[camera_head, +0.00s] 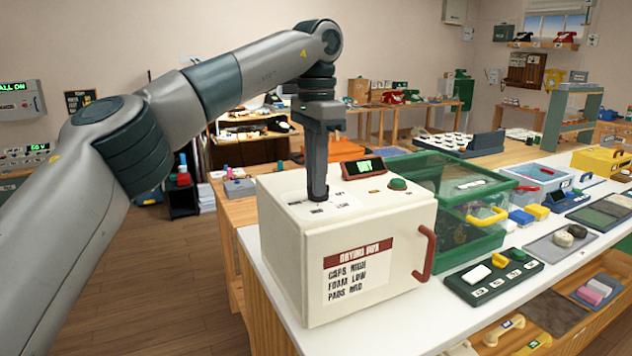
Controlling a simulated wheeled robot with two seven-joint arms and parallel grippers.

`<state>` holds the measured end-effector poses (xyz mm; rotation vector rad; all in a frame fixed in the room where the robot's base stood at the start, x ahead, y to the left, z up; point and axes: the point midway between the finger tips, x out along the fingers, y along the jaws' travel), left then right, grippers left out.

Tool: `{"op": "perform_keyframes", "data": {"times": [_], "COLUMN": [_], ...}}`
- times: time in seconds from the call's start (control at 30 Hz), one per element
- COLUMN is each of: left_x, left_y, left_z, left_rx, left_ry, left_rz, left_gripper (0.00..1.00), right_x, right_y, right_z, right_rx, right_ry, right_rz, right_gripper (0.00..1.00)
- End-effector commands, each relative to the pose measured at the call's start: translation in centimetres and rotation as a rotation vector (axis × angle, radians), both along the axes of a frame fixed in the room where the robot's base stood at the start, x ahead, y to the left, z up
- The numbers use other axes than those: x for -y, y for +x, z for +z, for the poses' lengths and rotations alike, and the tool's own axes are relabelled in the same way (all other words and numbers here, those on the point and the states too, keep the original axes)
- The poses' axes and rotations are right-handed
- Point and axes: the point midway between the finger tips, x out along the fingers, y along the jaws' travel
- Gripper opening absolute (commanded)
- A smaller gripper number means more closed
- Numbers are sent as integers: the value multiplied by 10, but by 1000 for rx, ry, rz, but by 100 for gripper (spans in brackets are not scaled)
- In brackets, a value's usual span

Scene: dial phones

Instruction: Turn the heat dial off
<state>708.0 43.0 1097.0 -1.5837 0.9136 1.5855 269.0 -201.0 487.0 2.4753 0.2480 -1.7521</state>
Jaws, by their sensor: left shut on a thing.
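Small dark labels lie on the top around the fingertips. Behind them is a small display (364,166) with green characters too small to read surely. My right gripper is not in view.
A green button (398,184) sits right of the display, and a red handle (425,253) is on the oven's right front. A green clear-sided crate (462,240) stands close on the right. Trays and phone parts fill the counter beyond.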

Motion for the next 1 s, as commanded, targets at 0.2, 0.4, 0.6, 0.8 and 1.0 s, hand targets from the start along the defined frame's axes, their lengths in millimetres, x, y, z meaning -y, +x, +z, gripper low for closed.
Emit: {"op": "perform_keyframes", "data": {"times": [0.2, 0.4, 0.6, 0.8, 1.0], "left_x": [0, 0, 0, 0, 0], "left_y": [1, 1, 0, 0, 0], "left_z": [2, 2, 2, 1, 7], "left_rx": [5, 5, 3, 2, 3], "left_ry": [-2, -2, -2, -1, -1], "left_rz": [18, 17, 16, 14, 15], "left_gripper": [0, 0, 30, 30, 30], "right_x": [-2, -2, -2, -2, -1], "right_y": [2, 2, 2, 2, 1], "right_z": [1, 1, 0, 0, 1], "right_rx": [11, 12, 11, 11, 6], "right_ry": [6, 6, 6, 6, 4], "right_rz": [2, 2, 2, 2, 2], "right_gripper": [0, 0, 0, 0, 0]}}
